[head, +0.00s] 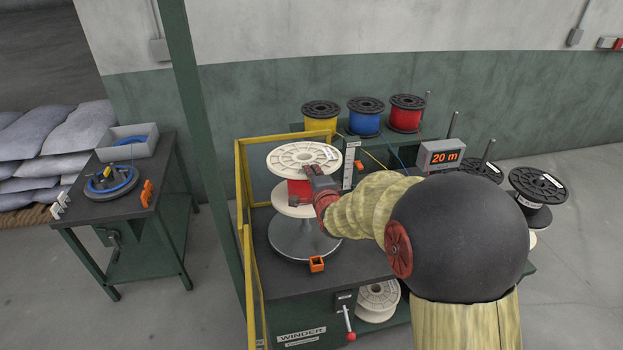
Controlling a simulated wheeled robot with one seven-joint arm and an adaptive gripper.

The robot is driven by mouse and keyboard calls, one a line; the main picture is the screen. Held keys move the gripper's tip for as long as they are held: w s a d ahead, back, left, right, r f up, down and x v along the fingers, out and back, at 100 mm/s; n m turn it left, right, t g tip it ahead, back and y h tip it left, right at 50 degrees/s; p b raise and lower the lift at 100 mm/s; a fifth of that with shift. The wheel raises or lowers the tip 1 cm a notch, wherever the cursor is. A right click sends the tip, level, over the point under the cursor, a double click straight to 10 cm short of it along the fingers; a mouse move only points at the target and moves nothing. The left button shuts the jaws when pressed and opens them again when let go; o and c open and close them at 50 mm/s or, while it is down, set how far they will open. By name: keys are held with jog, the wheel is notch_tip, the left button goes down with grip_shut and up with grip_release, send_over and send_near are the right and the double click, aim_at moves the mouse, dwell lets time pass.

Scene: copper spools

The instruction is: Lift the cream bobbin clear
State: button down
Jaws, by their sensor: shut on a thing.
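The cream bobbin (290,157) is upright above the grey round stand (300,240) on the winder bench. Its upper flange has a white label, and its lower flange shows beneath. My gripper (303,190) reaches in from the right between the two flanges and is shut on the bobbin's middle.
A yellow guard frame (243,200) stands close on the left. Yellow, blue and red spools (365,115) sit on a shelf behind. A display (440,157) reads 20 m. An orange block (317,264) lies in front of the stand. Dark spools (538,186) stand at right.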

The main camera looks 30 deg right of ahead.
notch_tip(320, 180, up, 4)
jog(key=shift+r+p, duration=0.1)
jog(key=shift+p, duration=0.6)
jog(key=shift+s+r, duration=0.2)
jog(key=shift+r, duration=0.35)
jog(key=shift+w+r+p, duration=0.1)
jog(key=shift+r+p, duration=0.05)
jog(key=shift+p, duration=0.2)
jog(key=shift+r, duration=0.15)
jog(key=shift+r, duration=0.1)
jog(key=w+r+p, duration=0.1)
jog(key=w+r, duration=0.2)
jog(key=r, duration=0.2)
jog(key=shift+w+d+r, duration=0.15)
jog(key=shift+w+d, duration=0.1)
jog(key=shift+d, duration=0.2)
